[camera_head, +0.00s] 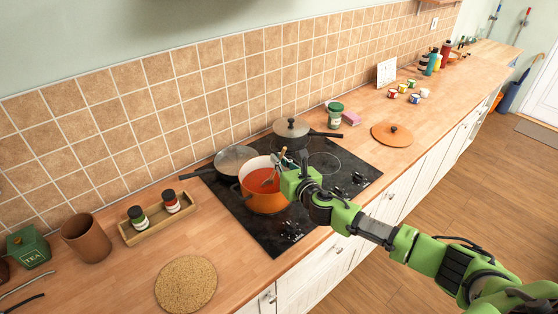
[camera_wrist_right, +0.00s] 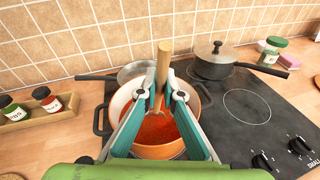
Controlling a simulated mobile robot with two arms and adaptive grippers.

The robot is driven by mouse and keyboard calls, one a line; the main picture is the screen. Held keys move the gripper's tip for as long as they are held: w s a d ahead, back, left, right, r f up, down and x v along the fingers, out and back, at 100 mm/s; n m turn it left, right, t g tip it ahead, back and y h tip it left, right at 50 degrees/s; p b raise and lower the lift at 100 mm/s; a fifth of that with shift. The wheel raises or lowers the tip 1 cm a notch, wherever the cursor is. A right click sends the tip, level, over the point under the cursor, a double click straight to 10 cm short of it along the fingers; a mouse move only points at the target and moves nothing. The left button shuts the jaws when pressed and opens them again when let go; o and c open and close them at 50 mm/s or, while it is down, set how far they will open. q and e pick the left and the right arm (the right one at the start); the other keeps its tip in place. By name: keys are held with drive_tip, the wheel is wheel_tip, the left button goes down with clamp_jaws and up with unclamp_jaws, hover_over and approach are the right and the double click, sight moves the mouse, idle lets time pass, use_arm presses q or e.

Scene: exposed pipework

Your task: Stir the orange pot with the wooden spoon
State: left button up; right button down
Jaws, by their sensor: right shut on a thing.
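The orange pot (camera_head: 262,203) stands on the black hob, with a pale inside and red-orange contents. In the right wrist view the pot (camera_wrist_right: 160,153) lies directly below my right gripper (camera_wrist_right: 163,98). That gripper is shut on the wooden spoon (camera_wrist_right: 163,64), whose handle stands nearly upright between the fingers. The spoon's lower part reaches down inside the pot; its end is hard to make out against the contents. In the head view my right gripper (camera_head: 282,178) is over the pot's right side. My left gripper is not in view.
A spice tray (camera_head: 150,228), a brown canister (camera_head: 87,238) and a cork mat (camera_head: 186,284) lie left. A wooden lid (camera_head: 392,135) lies right.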

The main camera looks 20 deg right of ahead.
drive_tip(key=s+d+r, duration=0.1)
drive_tip(key=s+r, duration=0.3)
drive_tip(key=r, duration=0.6)
drive_tip(key=shift+s+d+r, duration=0.15)
drive_tip(key=shift+d+r, duration=0.15)
drive_tip(key=shift+d, duration=0.05)
idle(1.0)
drive_tip(key=shift+r, duration=2.5)
drive_tip(key=shift+a+f, duration=0.1)
